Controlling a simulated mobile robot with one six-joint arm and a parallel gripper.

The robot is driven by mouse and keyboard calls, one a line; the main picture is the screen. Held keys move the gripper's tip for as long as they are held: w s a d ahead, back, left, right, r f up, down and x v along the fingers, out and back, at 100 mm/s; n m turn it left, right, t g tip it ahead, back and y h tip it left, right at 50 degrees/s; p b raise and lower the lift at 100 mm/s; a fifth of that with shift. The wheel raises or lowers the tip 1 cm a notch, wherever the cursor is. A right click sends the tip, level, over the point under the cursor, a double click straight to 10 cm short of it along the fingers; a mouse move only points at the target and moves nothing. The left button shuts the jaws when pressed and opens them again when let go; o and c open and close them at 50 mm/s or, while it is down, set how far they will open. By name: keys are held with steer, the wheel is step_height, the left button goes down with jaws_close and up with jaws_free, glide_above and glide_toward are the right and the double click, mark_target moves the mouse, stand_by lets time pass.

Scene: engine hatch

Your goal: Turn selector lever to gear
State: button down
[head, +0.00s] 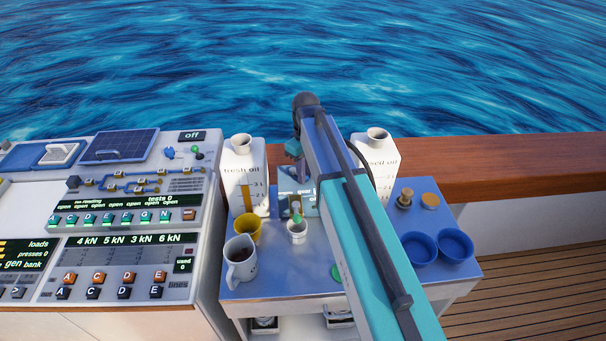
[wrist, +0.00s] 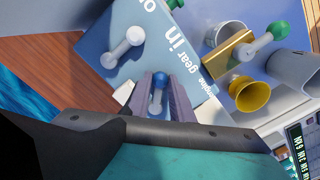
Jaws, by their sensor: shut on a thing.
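In the wrist view my gripper (wrist: 160,80) is shut on the blue ball knob of a short pale lever, which I take to be the selector lever (wrist: 158,82). The knob sits between the two grey-purple fingers. The lever's lower part is mostly hidden by the fingers. It stands by a blue-grey panel (wrist: 120,75) lettered "engine", "gear" and "in", with further lettering cut off. In the head view the panel (head: 285,187) is partly behind my arm, and I cannot make out the fingertips or the lever there.
A white-knobbed handle (wrist: 122,48) is on the panel. A green-knobbed lever (wrist: 277,31) is near a yellow cup (wrist: 250,95). On the blue tabletop stand a mug (head: 241,262), a fresh oil container (head: 243,180) and blue bowls (head: 455,245). A control console (head: 120,220) stands left.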

steer(key=shift+w+d, duration=0.1)
steer(key=shift+w, duration=0.05)
stand_by(0.4)
steer(key=c, duration=1.6)
jaws_free()
steer(key=shift+o, duration=0.2)
steer(key=shift+r, duration=0.15)
step_height(320, 180, up, 14)
steer(key=b, duration=0.3)
steer(key=shift+f, duration=0.25)
steer(key=shift+r, duration=0.1)
